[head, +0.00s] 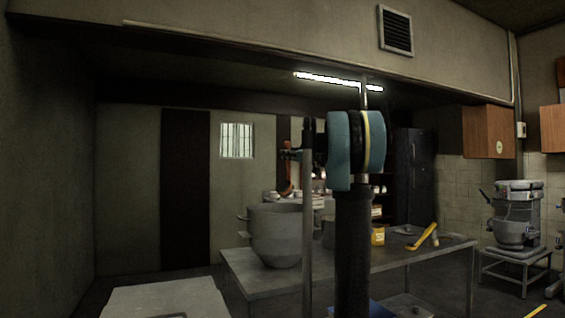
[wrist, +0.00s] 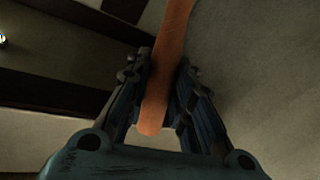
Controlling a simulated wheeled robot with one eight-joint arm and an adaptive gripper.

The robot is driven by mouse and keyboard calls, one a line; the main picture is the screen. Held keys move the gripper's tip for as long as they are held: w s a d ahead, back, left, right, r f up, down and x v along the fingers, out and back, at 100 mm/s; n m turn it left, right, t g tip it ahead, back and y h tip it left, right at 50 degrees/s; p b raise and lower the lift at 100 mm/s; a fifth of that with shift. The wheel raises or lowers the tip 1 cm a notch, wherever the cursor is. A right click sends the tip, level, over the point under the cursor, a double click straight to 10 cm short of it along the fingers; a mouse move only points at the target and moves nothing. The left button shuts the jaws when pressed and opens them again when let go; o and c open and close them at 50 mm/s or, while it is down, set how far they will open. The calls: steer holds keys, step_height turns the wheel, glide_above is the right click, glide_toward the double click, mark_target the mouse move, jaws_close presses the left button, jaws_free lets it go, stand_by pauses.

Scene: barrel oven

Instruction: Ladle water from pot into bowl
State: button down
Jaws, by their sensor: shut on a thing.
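My gripper (wrist: 166,78) is shut on an orange-brown handle in the wrist view, which I take to be the ladle (wrist: 173,30). In the head view my gripper (head: 290,154) is small and dark, and the brown ladle (head: 285,184) hangs below it, above the pot's rim. The large grey pot (head: 277,240) stands on the left end of the metal table. The ladle looks clear of the pot, though its depth is hard to judge. Any water inside the pot is hidden. I cannot clearly tell which vessel is the bowl.
The metal table (head: 250,277) also bears a yellow container (head: 378,236) and a yellow-handled tool (head: 424,237). A pale surface (head: 160,300) is at the lower left. A mixer (head: 516,222) stands on a low stand at the right. My arm blocks the table's middle.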

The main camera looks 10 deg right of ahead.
steer(key=w+d+f+m, duration=0.6)
steer(key=w+d+m, duration=0.25)
steer(key=m, duration=0.25)
steer(key=shift+h, duration=0.4)
steer(key=shift+s+d+r, duration=0.1)
steer(key=shift+d+r, duration=0.05)
steer(key=shift+r, duration=0.5)
steer(key=shift+s+d+r, duration=0.15)
steer(key=shift+r, duration=0.5)
steer(key=shift+s+d+r, duration=0.1)
steer(key=shift+d+r, duration=0.05)
steer(key=shift+r, duration=0.5)
